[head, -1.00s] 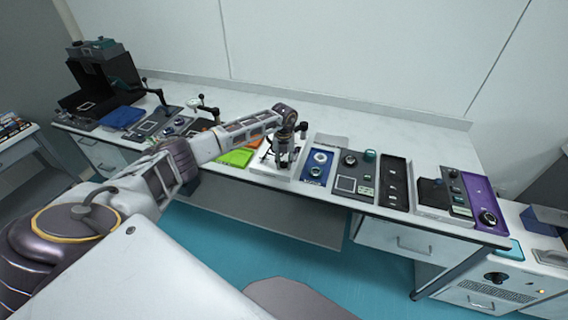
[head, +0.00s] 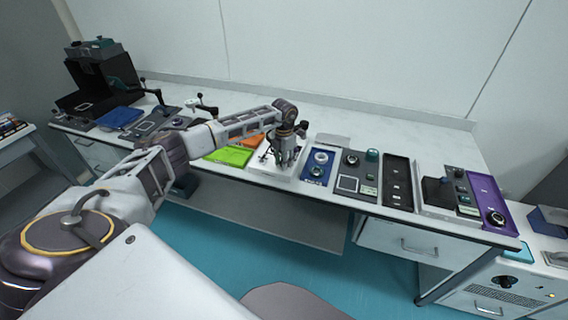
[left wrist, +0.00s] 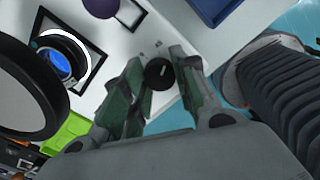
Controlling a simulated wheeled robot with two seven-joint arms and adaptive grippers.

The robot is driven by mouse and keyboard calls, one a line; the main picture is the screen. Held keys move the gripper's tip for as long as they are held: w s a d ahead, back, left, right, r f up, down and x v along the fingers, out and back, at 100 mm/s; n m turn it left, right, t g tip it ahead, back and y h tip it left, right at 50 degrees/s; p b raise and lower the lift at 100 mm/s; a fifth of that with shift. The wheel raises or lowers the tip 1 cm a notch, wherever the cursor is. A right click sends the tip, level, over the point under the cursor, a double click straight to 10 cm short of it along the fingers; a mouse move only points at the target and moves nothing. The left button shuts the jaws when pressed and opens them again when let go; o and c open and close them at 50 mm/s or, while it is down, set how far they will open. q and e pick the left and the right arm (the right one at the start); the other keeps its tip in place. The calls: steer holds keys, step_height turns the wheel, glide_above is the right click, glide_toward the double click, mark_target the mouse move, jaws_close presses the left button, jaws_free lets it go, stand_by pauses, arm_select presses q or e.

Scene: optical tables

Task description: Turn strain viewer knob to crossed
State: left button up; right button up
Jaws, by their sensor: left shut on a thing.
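The strain viewer stands on a white base (head: 256,168) near the table's front edge, mostly hidden behind my left gripper (head: 284,163) in the head view. The left wrist view shows its dark round knob (left wrist: 159,73), with a short pale mark on its face, on the white base (left wrist: 175,30). My left gripper (left wrist: 160,85) has its two greenish-grey fingers on either side of the knob and is shut on it. A white-edged ring with a blue lens (left wrist: 58,62) and a large dark-rimmed disc (left wrist: 62,92) lie left of the knob. My right gripper is not in view.
Green (head: 229,156) and orange (head: 247,141) trays lie left of the viewer. A blue tray (head: 317,172) with round parts stands close on its right. Farther right are a grey control panel (head: 357,172), a black tray (head: 398,182) and a purple tray (head: 488,195).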

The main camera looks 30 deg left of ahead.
arm_select(q)
steer(key=m+b, duration=0.1)
steer(key=m, duration=0.2)
steer(key=shift+m, duration=0.5)
steer(key=shift+m+b, duration=0.3)
steer(key=shift+m, duration=0.2)
steer(key=o, duration=1.1)
steer(key=shift+c, duration=0.2)
step_height(320, 180, up, 12)
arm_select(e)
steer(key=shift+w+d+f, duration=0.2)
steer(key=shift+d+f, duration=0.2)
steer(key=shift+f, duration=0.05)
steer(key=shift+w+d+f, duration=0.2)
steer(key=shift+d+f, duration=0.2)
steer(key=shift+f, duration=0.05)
